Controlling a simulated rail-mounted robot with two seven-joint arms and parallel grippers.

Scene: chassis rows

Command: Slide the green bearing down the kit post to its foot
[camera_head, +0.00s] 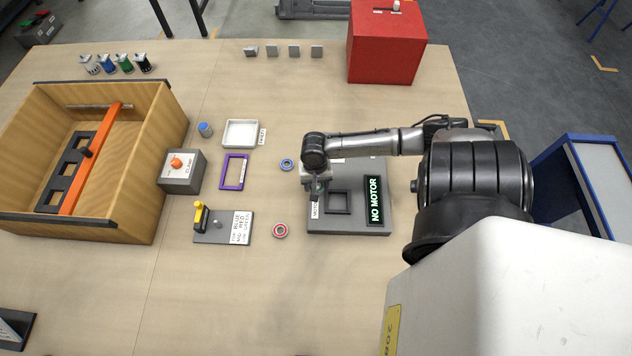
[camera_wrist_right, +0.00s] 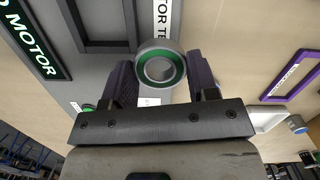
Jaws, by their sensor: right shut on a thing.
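The green bearing (camera_wrist_right: 178,71), a metal ring with a green band, is between the fingers of my right gripper (camera_wrist_right: 162,80) in the right wrist view. The gripper is shut on it. In the head view my right gripper (camera_head: 317,190) is over the left part of the grey motor test stand (camera_head: 352,224), well right of the kit plate. The kit plate (camera_head: 208,237) lies on the table with a short grey post (camera_head: 217,224), a yellow-topped part beside it and a label naming blue, red and green. My left gripper is not in view.
A blue bearing (camera_head: 287,164) and a red bearing (camera_head: 280,230) lie on the table between the plate and the stand. A purple frame (camera_head: 222,173), a white tray (camera_head: 225,142), a grey button box (camera_head: 180,183) and a wooden crate (camera_head: 130,170) stand further left.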

